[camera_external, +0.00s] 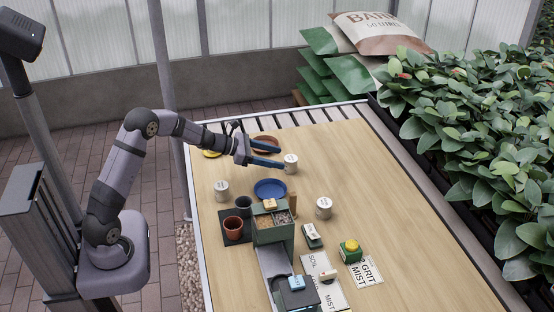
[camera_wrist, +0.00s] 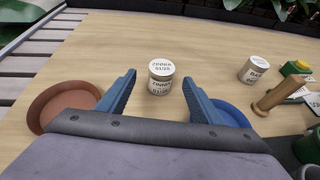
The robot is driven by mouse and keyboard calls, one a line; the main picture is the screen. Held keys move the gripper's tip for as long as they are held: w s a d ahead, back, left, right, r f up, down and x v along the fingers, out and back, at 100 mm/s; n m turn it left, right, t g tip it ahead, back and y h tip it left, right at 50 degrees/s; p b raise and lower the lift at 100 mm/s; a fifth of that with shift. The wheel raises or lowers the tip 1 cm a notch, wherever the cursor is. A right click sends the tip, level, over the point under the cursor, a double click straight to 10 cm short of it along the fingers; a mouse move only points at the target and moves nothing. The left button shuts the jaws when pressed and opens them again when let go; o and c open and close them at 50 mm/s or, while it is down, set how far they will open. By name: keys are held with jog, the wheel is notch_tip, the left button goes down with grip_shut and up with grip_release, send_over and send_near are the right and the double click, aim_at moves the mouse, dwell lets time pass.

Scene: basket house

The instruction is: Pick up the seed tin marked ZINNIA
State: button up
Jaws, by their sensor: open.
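The seed tin marked ZINNIA (camera_wrist: 161,80) is a small white-lidded cylinder standing upright on the wooden bench, its label readable in the wrist view. In the external view the tin (camera_external: 292,161) stands just off my fingertips. My gripper (camera_external: 279,158) is open and empty, with blue fingers. In the wrist view the tin shows in the gap between the fingertips, slightly ahead of them. A second tin (camera_wrist: 253,70), its label starting "BA", stands to the right; it also shows in the external view (camera_external: 323,206). A third tin (camera_external: 222,190) stands near the bench's left side.
A terracotta saucer (camera_wrist: 66,104) lies left of my gripper and a blue dish (camera_wrist: 225,115) right of it. A wooden stamp (camera_wrist: 270,98) stands beyond the dish. A green divided box (camera_external: 272,234) and pots (camera_external: 234,226) sit nearer the front.

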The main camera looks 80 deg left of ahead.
aim_at(291, 163)
jog(key=shift+f+p+x, duration=0.15)
jog(key=shift+p+x, duration=0.05)
jog(key=shift+x, duration=1.5)
jog(key=shift+f+p+x, duration=0.2)
jog(key=shift+x, duration=1.55)
jog(key=shift+s, duration=0.15)
jog(key=c, duration=1.1)
